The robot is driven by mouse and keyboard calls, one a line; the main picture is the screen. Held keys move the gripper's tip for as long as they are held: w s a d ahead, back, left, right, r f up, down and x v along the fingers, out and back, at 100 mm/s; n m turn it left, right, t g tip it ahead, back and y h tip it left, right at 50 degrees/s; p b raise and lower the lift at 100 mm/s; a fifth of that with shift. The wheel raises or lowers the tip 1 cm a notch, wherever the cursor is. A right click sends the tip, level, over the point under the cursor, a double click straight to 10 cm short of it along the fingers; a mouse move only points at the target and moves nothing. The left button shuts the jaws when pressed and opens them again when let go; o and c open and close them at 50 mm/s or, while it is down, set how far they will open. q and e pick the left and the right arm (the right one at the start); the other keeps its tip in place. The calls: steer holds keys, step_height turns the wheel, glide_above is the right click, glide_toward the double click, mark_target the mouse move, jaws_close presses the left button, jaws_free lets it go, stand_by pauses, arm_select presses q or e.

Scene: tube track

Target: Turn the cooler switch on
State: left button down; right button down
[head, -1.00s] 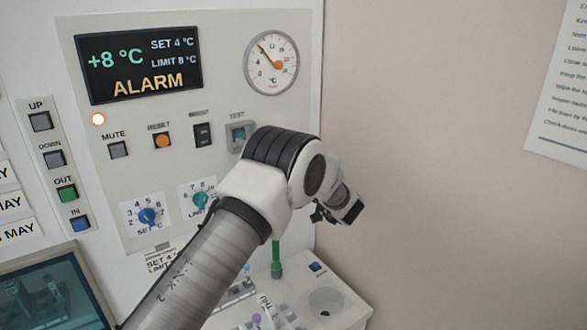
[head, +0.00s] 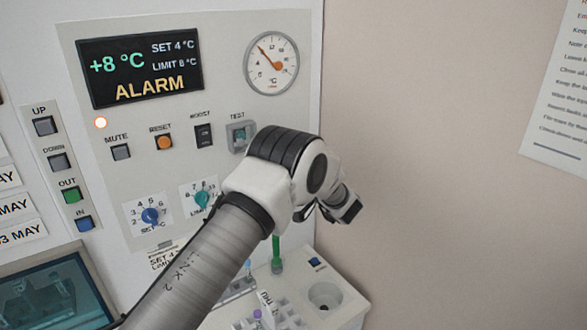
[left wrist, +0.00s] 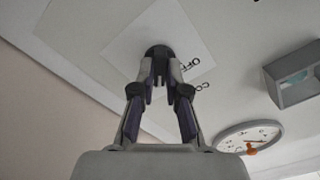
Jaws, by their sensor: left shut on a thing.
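The cooler switch (left wrist: 158,51) is a dark round knob on a pale square plate in the left wrist view, with OFF and part of another label beside it. My left gripper (left wrist: 160,76) is shut on the knob, its two fingertips pinched together at it. The fingers cover part of the knob, so its exact angle is hard to tell. In the head view my left arm hides the switch and the fingertips. My right gripper is not in view.
The panel has an ALARM display (head: 140,68), a dial gauge (head: 271,63), buttons, a boxed TEST switch (head: 240,136) and two blue-green knobs. A bench with a tube rack (head: 283,316) and a round well (head: 325,296) lies below. A screen (head: 50,295) is at lower left.

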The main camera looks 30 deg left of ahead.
arm_select(q)
steer(key=shift+r, duration=0.15)
steer(key=c, duration=1.2)
jaws_free()
steer(key=shift+a, duration=0.1)
steer(key=v, duration=1.1)
steer(key=shift+f, duration=0.25)
steer(key=shift+d, duration=0.3)
